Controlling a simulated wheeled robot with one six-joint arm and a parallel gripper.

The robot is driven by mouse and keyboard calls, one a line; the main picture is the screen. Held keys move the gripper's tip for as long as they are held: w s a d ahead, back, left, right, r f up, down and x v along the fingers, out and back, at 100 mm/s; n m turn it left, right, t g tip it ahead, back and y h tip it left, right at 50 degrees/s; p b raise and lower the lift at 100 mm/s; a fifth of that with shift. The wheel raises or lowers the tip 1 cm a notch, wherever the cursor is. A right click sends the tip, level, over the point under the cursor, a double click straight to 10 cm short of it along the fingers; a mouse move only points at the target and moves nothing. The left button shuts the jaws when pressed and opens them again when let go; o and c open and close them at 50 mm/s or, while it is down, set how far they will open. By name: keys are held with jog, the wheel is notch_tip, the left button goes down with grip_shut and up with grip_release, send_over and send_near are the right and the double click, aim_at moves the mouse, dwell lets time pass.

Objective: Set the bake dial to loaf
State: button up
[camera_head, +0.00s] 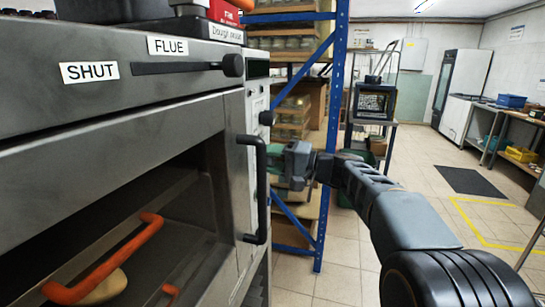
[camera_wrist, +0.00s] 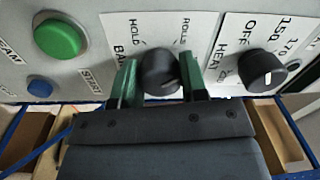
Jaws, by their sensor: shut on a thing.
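The bake dial (camera_wrist: 160,68) is a round black knob on the oven's pale control panel in the wrist view. My gripper (camera_wrist: 158,80) has its green fingers on either side of it and is shut on it. A small pale mark shows low on the knob. I cannot see a loaf label. In the head view my gripper (camera_head: 284,163) reaches the panel edge behind the black door handle, and the bake dial is hidden there.
The heat dial (camera_wrist: 261,67) is close to the right of my fingers. A green button (camera_wrist: 58,37) and a blue button (camera_wrist: 40,87) are to the left. The oven's upright handle (camera_head: 260,190) stands close to my gripper. Blue shelving (camera_head: 330,130) is behind; open floor lies right.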

jog(key=m+p, duration=0.2)
jog(key=m, duration=0.1)
jog(key=m+p, duration=0.1)
jog(key=m, duration=0.2)
jog(key=shift+r+m+p, duration=0.2)
jog(key=shift+m+p, duration=0.15)
jog(key=shift+m, duration=0.05)
jog(key=m+p, duration=0.5)
jog(key=m, duration=0.1)
jog(key=shift+r+m+t+p, duration=0.1)
jog(key=shift+m+t+p, duration=0.2)
jog(key=shift+p, duration=0.05)
jog(key=m+p, duration=0.6)
jog(key=p, duration=0.1)
jog(key=shift+h+p, duration=0.3)
jog(key=m+p, duration=0.4)
jog(key=shift+f+m+p, duration=0.2)
jog(key=shift+m+p, duration=0.5)
jog(key=shift+p, duration=0.35)
jog(key=shift+f, duration=0.1)
jog(key=o, duration=0.9)
